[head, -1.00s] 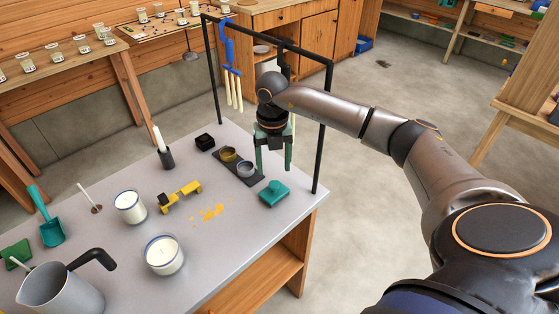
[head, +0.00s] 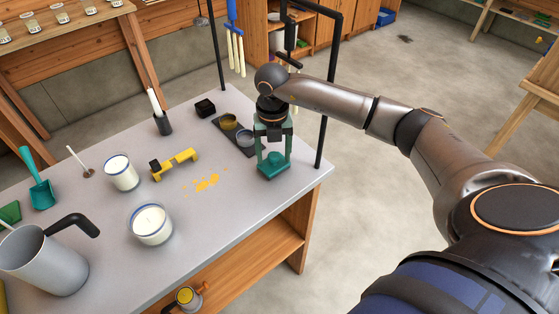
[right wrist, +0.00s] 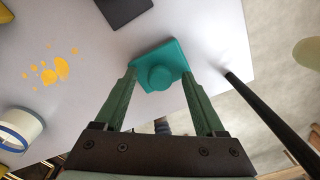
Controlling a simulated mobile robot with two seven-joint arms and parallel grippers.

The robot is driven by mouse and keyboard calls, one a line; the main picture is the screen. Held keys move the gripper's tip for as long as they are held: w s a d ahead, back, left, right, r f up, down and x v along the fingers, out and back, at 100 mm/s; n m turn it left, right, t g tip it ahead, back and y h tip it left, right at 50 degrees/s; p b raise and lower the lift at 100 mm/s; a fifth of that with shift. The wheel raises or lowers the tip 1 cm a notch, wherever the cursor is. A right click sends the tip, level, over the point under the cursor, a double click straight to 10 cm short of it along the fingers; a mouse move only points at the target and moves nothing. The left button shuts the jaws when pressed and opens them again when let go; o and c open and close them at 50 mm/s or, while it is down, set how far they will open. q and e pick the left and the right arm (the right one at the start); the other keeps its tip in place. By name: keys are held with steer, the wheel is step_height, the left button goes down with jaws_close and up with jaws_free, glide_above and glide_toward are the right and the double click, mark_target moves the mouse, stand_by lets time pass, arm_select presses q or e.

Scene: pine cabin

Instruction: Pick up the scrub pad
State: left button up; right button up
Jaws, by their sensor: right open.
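The scrub pad is a teal block with a round knob on top. In the head view the scrub pad (head: 272,170) lies on the grey tabletop near its right edge, partly hidden by my gripper. In the right wrist view the scrub pad (right wrist: 172,55) lies flat between and just beyond the fingertips, with its knob facing the camera. My right gripper (head: 274,148) is open and pointing down, right above the pad, with one green finger on either side of the knob. The right wrist view shows the right gripper (right wrist: 160,82) empty. My left gripper is out of view.
A dark tray with two small cups (head: 229,122) sits just behind the pad. A black frame post (head: 322,125) stands close to the right.

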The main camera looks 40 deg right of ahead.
steer(key=shift+f, duration=0.35)
steer(key=shift+c, duration=0.8)
steer(key=shift+r, duration=0.1)
jaws_close()
